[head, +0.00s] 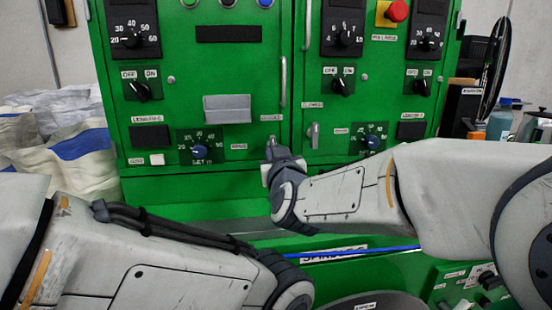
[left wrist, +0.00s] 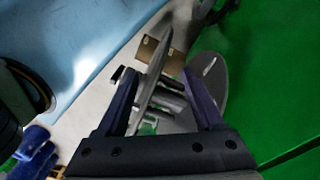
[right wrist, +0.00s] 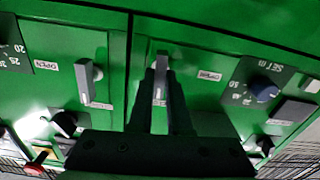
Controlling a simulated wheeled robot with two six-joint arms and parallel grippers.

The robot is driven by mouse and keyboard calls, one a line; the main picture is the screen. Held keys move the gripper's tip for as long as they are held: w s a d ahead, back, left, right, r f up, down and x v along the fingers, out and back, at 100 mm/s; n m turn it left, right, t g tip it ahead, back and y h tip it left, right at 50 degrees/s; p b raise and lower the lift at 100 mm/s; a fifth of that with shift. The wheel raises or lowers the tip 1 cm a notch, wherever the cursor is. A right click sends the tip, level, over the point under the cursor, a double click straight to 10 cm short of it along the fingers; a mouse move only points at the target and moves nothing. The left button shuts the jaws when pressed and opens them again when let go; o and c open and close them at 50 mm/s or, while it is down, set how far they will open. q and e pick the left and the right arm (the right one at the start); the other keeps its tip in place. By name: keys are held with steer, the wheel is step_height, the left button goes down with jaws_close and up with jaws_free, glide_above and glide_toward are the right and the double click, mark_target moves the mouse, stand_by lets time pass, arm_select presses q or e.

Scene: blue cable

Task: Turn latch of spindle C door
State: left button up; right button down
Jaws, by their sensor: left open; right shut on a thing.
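In the head view, my right gripper (head: 277,152) reaches the green cabinet front at the left one of two latches near the door seam. In the right wrist view, my right gripper (right wrist: 161,95) is shut on this grey latch (right wrist: 160,68), on a green door beside an OPEN label. The other latch (right wrist: 88,82) is free and hangs lengthwise; it also shows in the head view (head: 313,135). I cannot read which door is spindle C. My left gripper (left wrist: 160,95) is open in the left wrist view, with metal parts (left wrist: 153,88) between and beyond its fingers.
A blue cable (head: 350,251) runs across below the cabinet, partly behind my arms. Dials, switches and a red button (head: 397,11) cover the panel. White sacks (head: 75,150) stand at the left. Bottles (head: 500,122) and a fan (head: 495,60) stand at the right.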

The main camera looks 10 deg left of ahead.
arm_select(q)
steer(key=shift+f, duration=0.35)
arm_select(e)
steer(key=shift+m, duration=0.6)
steer(key=c, duration=0.9)
jaws_free()
steer(key=shift+o, duration=0.2)
